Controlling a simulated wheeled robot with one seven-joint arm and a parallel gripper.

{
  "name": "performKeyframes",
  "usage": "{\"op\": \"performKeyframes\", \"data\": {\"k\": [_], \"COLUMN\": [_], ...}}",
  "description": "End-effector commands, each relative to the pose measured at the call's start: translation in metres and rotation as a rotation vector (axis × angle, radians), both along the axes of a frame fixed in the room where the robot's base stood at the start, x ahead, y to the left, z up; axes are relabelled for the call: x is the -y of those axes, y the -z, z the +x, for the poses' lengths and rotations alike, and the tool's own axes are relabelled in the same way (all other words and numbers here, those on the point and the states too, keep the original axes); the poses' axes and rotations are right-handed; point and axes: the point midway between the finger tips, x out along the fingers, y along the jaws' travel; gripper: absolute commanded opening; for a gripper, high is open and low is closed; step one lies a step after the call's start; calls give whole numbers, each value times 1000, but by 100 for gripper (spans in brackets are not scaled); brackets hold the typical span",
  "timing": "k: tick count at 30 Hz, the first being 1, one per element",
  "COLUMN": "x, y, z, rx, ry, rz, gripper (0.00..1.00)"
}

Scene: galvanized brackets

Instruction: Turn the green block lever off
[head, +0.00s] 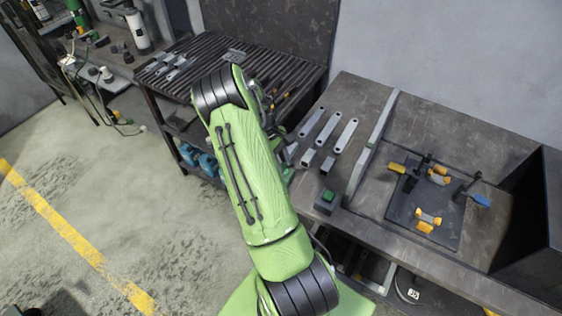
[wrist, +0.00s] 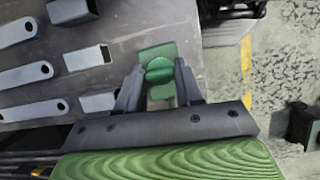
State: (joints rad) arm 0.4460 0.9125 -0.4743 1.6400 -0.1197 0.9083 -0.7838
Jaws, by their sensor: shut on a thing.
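In the wrist view, my gripper (wrist: 158,82) has its two dark fingers on either side of a rounded green piece of the green block lever (wrist: 159,68), and it is shut on it. A flatter green part shows just beyond and another between the fingers. In the head view my arm hides most of the gripper. A small grey block with a green top (head: 328,195) stands near the bench's front edge, right of my arm; I cannot tell whether it is the same thing. The lever's on or off position is not clear.
Several flat grey brackets (head: 328,128) and square tubes (head: 327,165) lie close by on the bench (head: 400,108). An upright grey strip (head: 372,148) stands right of them, then a dark plate (head: 408,212) with yellow clamps. A slatted table (head: 311,77) stands behind my arm; floor is free at left.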

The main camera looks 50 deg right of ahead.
Motion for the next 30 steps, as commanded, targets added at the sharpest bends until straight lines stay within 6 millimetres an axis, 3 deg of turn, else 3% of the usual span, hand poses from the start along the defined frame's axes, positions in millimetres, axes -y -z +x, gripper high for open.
{"op": "performKeyframes", "data": {"k": [18, 19, 21, 24, 30], "x": [0, 0, 0, 0, 0], "y": [0, 0, 0, 0, 0], "z": [0, 0, 0, 0, 0], "rx": [-1, -1, -1, 0, 0], "ry": [-38, -38, -38, -38, -39], "rz": [-1, -1, -1, 0, 0], "gripper": [5, 37, 48, 62, 62]}}
